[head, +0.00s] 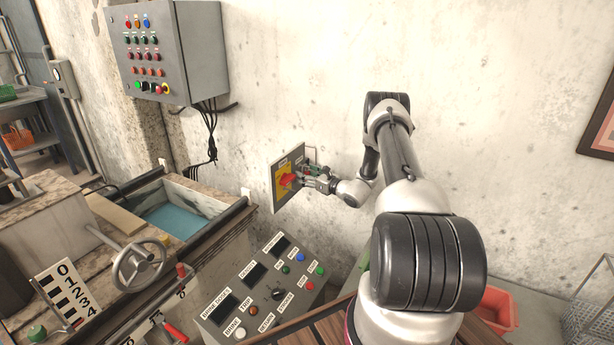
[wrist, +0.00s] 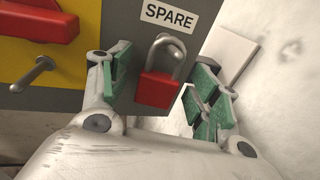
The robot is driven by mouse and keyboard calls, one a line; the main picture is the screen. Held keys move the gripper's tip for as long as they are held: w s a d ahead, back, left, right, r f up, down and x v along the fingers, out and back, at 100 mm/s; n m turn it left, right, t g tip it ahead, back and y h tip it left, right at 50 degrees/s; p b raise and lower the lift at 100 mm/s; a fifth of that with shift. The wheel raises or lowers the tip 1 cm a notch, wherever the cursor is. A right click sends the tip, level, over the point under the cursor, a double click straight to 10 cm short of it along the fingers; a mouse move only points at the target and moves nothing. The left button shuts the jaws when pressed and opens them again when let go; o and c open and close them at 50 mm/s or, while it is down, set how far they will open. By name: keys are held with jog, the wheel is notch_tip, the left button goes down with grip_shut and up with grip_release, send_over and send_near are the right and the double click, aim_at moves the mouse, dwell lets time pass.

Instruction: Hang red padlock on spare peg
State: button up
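The red padlock (wrist: 157,91) with a grey shackle hangs upright against the grey part of the board (wrist: 120,22), right below the SPARE label (wrist: 166,15). In the head view my gripper (head: 318,181) is at the right part of the wall board (head: 277,205); the padlock is too small to tell there.
A bare metal peg (wrist: 34,74) sticks out at the left, below a red handle (wrist: 38,20) on yellow. A white plate (wrist: 229,54) is on the wall at the right. A control console (head: 262,290) stands below the board, and a grey cabinet (head: 200,50) hangs upper left.

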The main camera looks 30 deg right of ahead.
jog(key=v, duration=1.2)
jog(key=s+a+f+n+g+y, duration=0.3)
jog(key=s+a+f+g, duration=0.1)
jog(key=s+a, duration=0.25)
jog(key=s+a+r+n+g+y, duration=0.1)
jog(key=s+a+r+n+g, duration=0.25)
jog(key=s, duration=0.25)
jog(key=s+a+r+n+g+y, duration=0.1)
jog(key=s+a+r+n+g, duration=0.1)
jog(key=s+r+n+g, duration=0.25)
jog(key=s+r+n+g+h, duration=0.6)
jog(key=s+r+n+h, duration=0.3)
jog(key=s+r+n, duration=0.9)
jog(key=s+a+r+n+t+h, duration=0.1)
jog(key=s+a+r+t, duration=0.1)
jog(key=r, duration=0.5)
jog(key=s+a+r+n+t+h, duration=0.1)
jog(key=s+a+r+n+t, duration=0.1)
jog(key=r, duration=0.4)
jog(key=shift+s+a+r+t, duration=0.45)
jog(key=shift+s+t, duration=0.2)
jog(key=shift+t, duration=0.25)
